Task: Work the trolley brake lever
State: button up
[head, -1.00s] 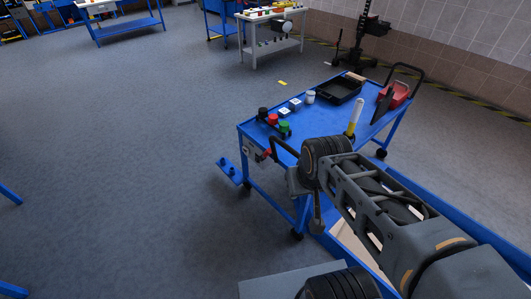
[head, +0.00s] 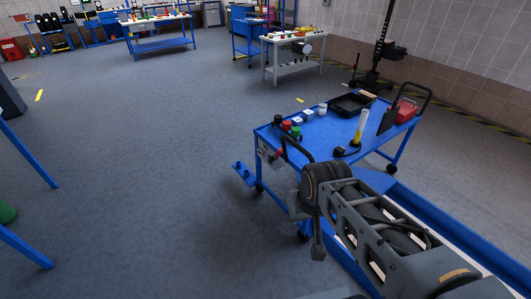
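A blue trolley (head: 338,133) stands right of the middle in the head view, with a black push handle (head: 297,147) at its near left end. A grey box with a small red part (head: 276,154) sits on that end, below the top. A low blue bar with upright knobs (head: 243,174) sticks out to the left near the floor. I cannot tell which of these is the brake lever. My gripper (head: 317,250) hangs below my wrist, in front of the trolley's near end and apart from the low blue bar in the picture. Its fingers are too unclear to judge.
Blue table legs (head: 25,250) stand at the left edge. A grey bench (head: 292,58) is behind. The floor left of the trolley is clear.

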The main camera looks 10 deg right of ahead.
aim_at(274, 157)
jog(key=u, duration=0.7)
jog(key=i, duration=0.95)
jog(key=u, duration=0.55)
jog(key=i, duration=0.95)
jog(key=z, duration=0.9)
jog(key=i, duration=0.85)
jog(key=z, duration=0.75)
